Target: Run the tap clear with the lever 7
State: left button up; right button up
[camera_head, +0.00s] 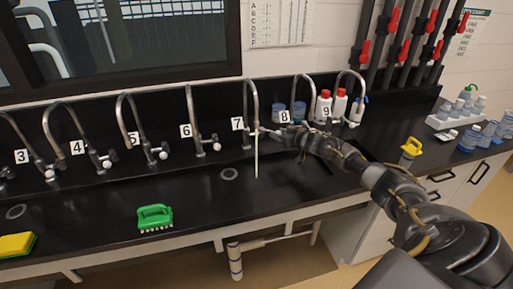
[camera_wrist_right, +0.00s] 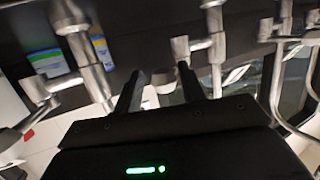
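Tap 7 (camera_head: 247,112), a grey gooseneck tap with the number 7 label (camera_head: 237,124) beside it, stands at the back of the black counter. A thin, pale cream stream (camera_head: 257,158) falls straight from its spout towards the sink. My right gripper (camera_head: 270,132) is at the tap's right side, by its lever. In the right wrist view the gripper's two dark fingers (camera_wrist_right: 160,90) are apart, with a pale lever tip (camera_wrist_right: 165,84) showing between them. I cannot tell whether they touch it. My left gripper is not in view.
More numbered taps stand in a row, including tap 6 (camera_head: 194,125) and tap 9 (camera_head: 345,100). A green brush (camera_head: 155,213) and a yellow sponge (camera_head: 17,245) lie at the front left. Red-capped bottles (camera_head: 323,106) stand behind my right arm. A drain (camera_head: 229,174) is left of the stream.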

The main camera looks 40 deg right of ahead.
dwell(0.4)
jog(key=shift+a+r+p, duration=0.1)
jog(key=shift+a+p, duration=0.15)
jog(key=shift+p, duration=0.05)
jog(key=a+p, duration=0.4)
jog(key=a, duration=0.2)
jog(key=p+v, duration=0.7)
jog(key=shift+s+d, duration=0.2)
dwell(0.5)
